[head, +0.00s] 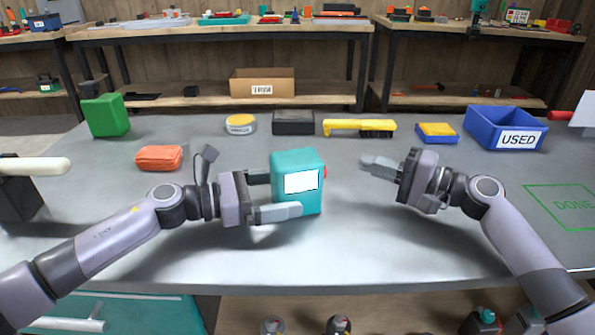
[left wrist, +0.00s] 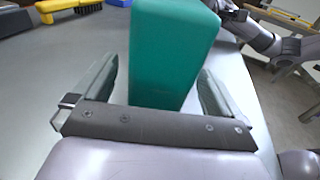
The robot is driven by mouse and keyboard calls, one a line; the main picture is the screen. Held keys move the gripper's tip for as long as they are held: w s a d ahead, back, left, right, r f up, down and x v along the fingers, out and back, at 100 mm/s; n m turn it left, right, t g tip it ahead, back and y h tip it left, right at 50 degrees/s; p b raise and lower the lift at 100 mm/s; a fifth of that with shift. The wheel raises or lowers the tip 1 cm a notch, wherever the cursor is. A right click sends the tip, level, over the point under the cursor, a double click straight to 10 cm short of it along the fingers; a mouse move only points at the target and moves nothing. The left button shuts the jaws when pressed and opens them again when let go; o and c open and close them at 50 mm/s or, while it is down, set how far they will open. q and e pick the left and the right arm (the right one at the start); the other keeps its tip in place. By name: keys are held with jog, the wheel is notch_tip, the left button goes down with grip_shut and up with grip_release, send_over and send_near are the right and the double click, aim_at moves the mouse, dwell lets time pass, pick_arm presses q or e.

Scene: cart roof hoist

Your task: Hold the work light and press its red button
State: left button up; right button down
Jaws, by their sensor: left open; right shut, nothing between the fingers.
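The work light (head: 297,196) is a teal box standing upright on the grey table, with a white lit-looking panel on its front. Its red button (head: 325,172) shows at its right side. My left gripper (head: 276,194) is open, with its fingers on either side of the work light. In the left wrist view the teal body (left wrist: 170,55) stands between the two fingers, and gaps show beside it. My right gripper (head: 368,165) is shut and empty, to the right of the button and apart from it, fingers pointing left.
Behind stand a yellow brush (head: 358,127), a black box (head: 293,122), a round tin (head: 240,124) and a blue USED bin (head: 503,128). An orange cloth (head: 159,158) and green box (head: 105,115) lie left. A green DONE outline (head: 570,205) marks clear table at right.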

pick_arm(q)
jog(key=shift+r+v, duration=0.15)
jog(key=shift+v, duration=1)
jog(key=shift+r+v, duration=0.2)
jog(key=shift+v, duration=0.9)
jog(key=shift+r+v, duration=0.15)
jog(key=shift+v, duration=1)
pick_arm(e)
jog(key=shift+r, duration=0.2)
pick_arm(q)
jog(key=shift+d, duration=0.1)
